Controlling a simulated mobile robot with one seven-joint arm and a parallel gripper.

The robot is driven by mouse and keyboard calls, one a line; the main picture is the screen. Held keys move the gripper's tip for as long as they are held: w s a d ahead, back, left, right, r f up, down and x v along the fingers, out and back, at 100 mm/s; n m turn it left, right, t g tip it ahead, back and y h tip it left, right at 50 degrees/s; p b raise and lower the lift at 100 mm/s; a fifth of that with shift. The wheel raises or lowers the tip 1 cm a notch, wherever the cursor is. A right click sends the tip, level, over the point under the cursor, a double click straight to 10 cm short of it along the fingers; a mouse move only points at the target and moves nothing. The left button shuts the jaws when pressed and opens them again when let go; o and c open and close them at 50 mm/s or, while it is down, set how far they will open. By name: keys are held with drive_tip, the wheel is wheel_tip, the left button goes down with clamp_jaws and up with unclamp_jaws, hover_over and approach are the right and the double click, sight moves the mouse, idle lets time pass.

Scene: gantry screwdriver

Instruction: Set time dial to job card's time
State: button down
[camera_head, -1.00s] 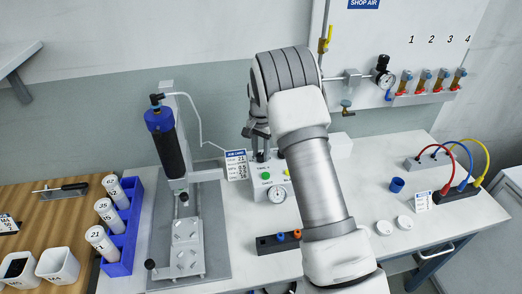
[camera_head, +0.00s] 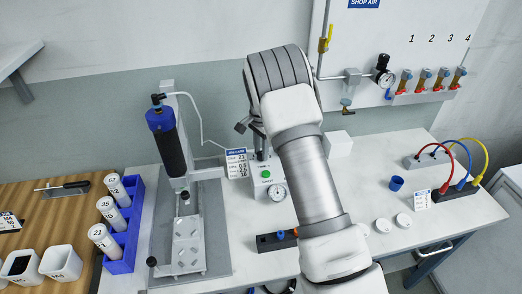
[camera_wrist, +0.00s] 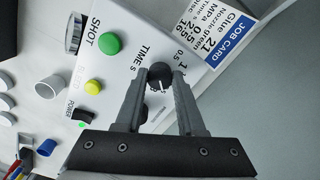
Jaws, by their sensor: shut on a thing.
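In the wrist view my gripper (camera_wrist: 160,76) is shut on the black time dial (camera_wrist: 159,70), with one finger on each side. The dial's white mark points down in the picture. The panel beside it reads "TIME S", with 0.5 and 1 visible; other scale marks are hidden by the fingers. In the head view the card (camera_head: 237,165) hangs beside the white dispenser box (camera_head: 262,176), and my arm hides the dial.
The box has a green button (camera_wrist: 110,43), a yellow button (camera_wrist: 92,87) and a round gauge (camera_head: 277,193). The glue stand (camera_head: 188,235) and blue cartridge rack (camera_head: 122,250) are left. A dark nozzle block (camera_head: 270,243) lies in front of the box.

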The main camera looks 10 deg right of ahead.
drive_tip(key=c, duration=0.5)
unclamp_jaws()
drive_tip(key=shift+r, duration=0.1)
drive_tip(key=shift+r+p, duration=0.9)
drive_tip(key=shift+r, duration=7.75)
